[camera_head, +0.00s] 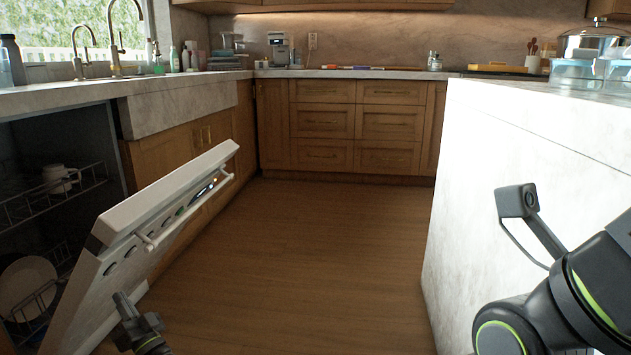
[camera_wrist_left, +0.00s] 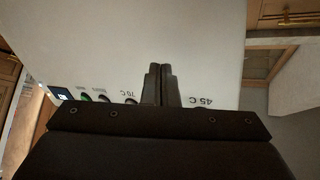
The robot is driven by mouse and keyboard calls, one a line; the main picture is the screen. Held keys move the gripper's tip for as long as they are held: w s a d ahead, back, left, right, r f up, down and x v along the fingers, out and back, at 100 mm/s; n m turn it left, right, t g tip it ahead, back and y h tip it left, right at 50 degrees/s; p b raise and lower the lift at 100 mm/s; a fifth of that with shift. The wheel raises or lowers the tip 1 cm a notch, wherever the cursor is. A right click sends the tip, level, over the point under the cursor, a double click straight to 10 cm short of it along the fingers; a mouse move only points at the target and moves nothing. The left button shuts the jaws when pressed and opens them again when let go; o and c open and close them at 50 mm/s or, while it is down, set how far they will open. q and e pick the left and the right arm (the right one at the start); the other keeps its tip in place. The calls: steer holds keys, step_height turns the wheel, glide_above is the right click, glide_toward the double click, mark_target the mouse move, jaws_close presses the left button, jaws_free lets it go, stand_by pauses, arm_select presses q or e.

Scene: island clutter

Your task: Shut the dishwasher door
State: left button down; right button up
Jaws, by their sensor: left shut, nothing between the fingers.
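The white dishwasher door (camera_head: 130,240) stands partly open, tilted outward from the dishwasher (camera_head: 55,140) at the left. A bar handle (camera_head: 185,215) and a row of controls run along its upper part. My left gripper (camera_head: 122,303) is shut and empty beside the door's outer face, near its lower right. In the left wrist view the shut fingers (camera_wrist_left: 161,72) lie in front of the white door panel (camera_wrist_left: 195,35) with its printed temperature marks; whether they touch it I cannot tell. My right arm shows at the lower right, its fingers hidden.
Inside the dishwasher are racks with a cup (camera_head: 60,178) and a plate (camera_head: 28,285). A white stone island (camera_head: 520,180) stands at the right. The wooden floor (camera_head: 310,260) between is clear, with wooden drawers (camera_head: 355,125) at the back.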

arm_select(q)
steer(key=shift+s+d+f, duration=0.1)
steer(key=shift+d+f, duration=0.1)
steer(key=shift+d, duration=0.45)
steer(key=shift+s+d+f, duration=0.1)
steer(key=shift+d+f, duration=0.1)
steer(key=shift+d, duration=0.45)
steer(key=shift+d+f, duration=0.2)
steer(key=shift+d, duration=0.45)
